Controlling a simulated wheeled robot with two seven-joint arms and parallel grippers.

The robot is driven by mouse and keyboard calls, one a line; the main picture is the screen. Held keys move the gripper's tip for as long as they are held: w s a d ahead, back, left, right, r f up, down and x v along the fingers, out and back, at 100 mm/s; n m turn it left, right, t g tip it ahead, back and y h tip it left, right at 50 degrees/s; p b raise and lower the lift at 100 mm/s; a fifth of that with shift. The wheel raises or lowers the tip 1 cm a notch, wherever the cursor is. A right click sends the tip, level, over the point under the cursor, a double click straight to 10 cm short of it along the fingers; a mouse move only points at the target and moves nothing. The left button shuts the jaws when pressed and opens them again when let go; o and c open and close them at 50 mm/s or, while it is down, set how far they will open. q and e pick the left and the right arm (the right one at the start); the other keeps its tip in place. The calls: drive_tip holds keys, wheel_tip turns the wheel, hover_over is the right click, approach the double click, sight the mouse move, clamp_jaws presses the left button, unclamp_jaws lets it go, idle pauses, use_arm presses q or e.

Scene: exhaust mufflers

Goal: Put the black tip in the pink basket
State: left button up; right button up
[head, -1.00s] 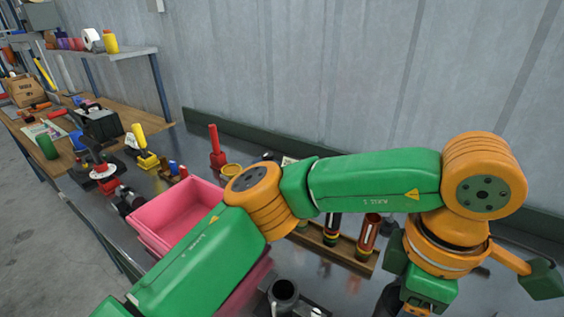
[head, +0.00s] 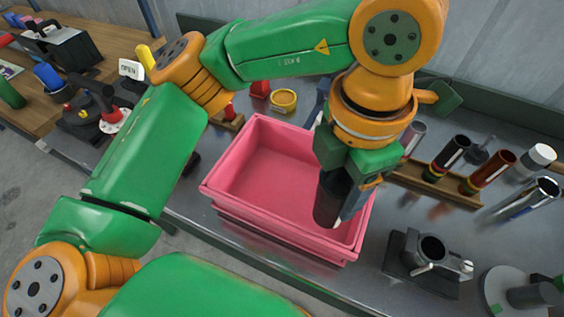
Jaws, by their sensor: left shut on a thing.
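The pink basket (head: 262,178) stands on the metal bench in the middle of the head view, its inside looking empty. My left gripper (head: 350,198) is over the basket's right part, pointing down. It is shut on the black tip (head: 328,203), a dark cylinder held roughly upright. The tip's lower end shows against the basket's inside near the right front; I cannot tell whether it touches the floor. The gripper partly covers the tip and the basket's right rim. My right gripper is not in view.
A wooden rack (head: 435,183) with several upright tubes stands right of the basket. A black clamp fixture (head: 428,262) sits at front right, near a grey round disc (head: 512,292). A yellow ring (head: 284,99) lies behind the basket. Bare bench lies between basket and clamp.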

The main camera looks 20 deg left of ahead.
use_arm(q)
drive_tip(key=w+a+f+p, duration=0.1)
drive_tip(key=w+a+f, duration=0.1)
drive_tip(key=f, duration=0.1)
drive_tip(key=w+a+f+p, duration=0.1)
drive_tip(key=w+a+f, duration=0.1)
drive_tip(key=a+f, duration=0.1)
drive_tip(key=w+a+f, duration=0.2)
drive_tip(key=a+f, duration=0.1)
drive_tip(key=f, duration=0.2)
drive_tip(key=shift+w+f+p, duration=0.1)
drive_tip(key=shift+w+p, duration=0.2)
drive_tip(key=shift+p, duration=0.1)
drive_tip(key=shift+f+b, duration=0.3)
drive_tip(key=o, duration=1.5)
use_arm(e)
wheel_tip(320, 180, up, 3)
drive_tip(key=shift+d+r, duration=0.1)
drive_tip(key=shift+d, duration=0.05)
use_arm(q)
drive_tip(key=shift+r, duration=0.1)
